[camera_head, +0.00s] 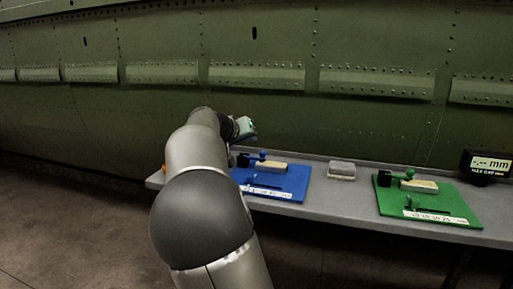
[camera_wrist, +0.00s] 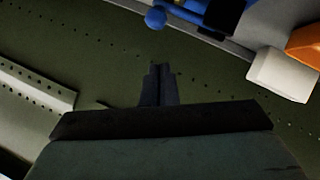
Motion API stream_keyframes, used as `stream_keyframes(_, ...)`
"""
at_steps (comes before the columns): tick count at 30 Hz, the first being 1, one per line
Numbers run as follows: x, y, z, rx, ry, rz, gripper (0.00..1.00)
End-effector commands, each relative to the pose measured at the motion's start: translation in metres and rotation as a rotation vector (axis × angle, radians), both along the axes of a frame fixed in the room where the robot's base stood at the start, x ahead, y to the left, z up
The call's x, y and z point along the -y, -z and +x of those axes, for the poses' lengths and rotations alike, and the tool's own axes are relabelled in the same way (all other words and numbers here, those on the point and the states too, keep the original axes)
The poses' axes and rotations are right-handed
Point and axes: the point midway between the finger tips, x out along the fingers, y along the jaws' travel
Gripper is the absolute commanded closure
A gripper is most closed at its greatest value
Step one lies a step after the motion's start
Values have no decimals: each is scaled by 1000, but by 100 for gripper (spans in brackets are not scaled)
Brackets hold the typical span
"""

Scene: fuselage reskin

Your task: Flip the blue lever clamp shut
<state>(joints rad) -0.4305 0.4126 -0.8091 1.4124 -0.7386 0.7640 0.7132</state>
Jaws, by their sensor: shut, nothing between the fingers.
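The blue lever clamp (camera_head: 262,155) is on the blue board (camera_head: 285,187) on the bench, beside a tan block (camera_head: 271,167). In the wrist view, the lever's round blue knob (camera_wrist: 155,17) and its blue bar (camera_wrist: 188,13) show at the top edge; most of the clamp is cut off. My gripper (camera_wrist: 158,72) is shut and empty, with its fingertips below the knob in the picture and apart from it. In the head view, my wrist is just behind and left of the clamp, and the fingertips cannot be made out. The lever's exact angle is hard to tell.
A green board (camera_head: 440,207) with a similar green clamp is at the right. A grey block (camera_head: 341,169) lies between the boards. A display (camera_head: 487,166) stands at the far right. The green riveted fuselage (camera_head: 350,60) rises behind the bench. A white block (camera_wrist: 283,74) shows in the wrist view.

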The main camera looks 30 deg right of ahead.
Motion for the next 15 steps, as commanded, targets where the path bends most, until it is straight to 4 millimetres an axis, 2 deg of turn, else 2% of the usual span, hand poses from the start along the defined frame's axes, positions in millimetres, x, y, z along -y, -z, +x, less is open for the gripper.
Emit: stream_keyframes(15, -1, -17, 1, -3, -1, -4, 100)
